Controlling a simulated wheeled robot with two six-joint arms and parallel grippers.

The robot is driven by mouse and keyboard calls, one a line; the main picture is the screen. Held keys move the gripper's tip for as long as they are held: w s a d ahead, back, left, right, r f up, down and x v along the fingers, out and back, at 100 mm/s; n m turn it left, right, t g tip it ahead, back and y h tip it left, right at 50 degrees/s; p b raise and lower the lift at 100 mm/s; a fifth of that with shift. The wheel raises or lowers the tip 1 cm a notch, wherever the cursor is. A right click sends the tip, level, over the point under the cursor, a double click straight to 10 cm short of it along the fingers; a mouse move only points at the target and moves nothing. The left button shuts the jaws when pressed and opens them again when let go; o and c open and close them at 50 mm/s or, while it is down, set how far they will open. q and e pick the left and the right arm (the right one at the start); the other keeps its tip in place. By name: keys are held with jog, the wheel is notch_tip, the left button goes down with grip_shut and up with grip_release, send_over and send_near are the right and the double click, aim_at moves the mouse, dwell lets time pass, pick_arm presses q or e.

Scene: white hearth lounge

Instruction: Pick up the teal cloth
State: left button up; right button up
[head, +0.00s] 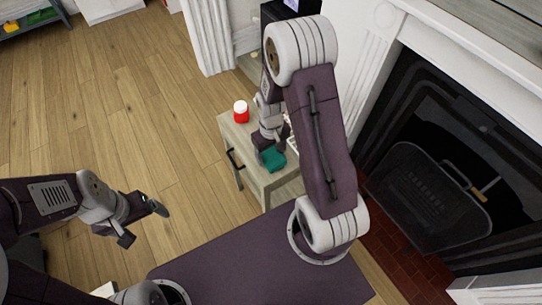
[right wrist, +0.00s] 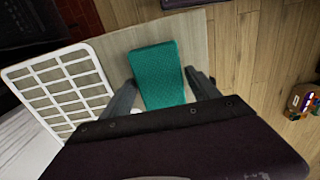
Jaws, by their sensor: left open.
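The teal cloth (head: 272,159) lies folded on a small wooden table (head: 239,133) in the head view. It also shows in the right wrist view (right wrist: 158,70) as a flat teal rectangle. My right gripper (head: 269,152) reaches down over the table at the cloth. In the right wrist view its fingers (right wrist: 161,80) are apart, one on each side of the cloth, close to its edges. Whether they touch it is hard to tell. My left gripper (head: 142,222) is open and empty above the floor at the left, away from the table.
A red jar with a white lid (head: 241,112) stands at the table's far end. A white gridded item (right wrist: 63,88) lies beside the cloth. A fireplace with a dark mesh screen (head: 430,197) is at the right.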

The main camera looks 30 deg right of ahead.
aim_at(271, 156)
jog(key=c, duration=0.8)
jog(key=shift+c, duration=0.2)
jog(key=shift+r, duration=0.1)
jog(key=shift+r, duration=0.35)
jog(key=r, duration=0.2)
jog(key=r+p, duration=0.1)
jog(key=r, duration=0.1)
jog(key=shift+s+a, duration=0.2)
jog(key=shift+s, duration=0.1)
jog(key=s+a+r, duration=0.5)
jog(key=s+r, duration=0.1)
jog(key=s, duration=0.3)
jog(key=shift+s, duration=0.4)
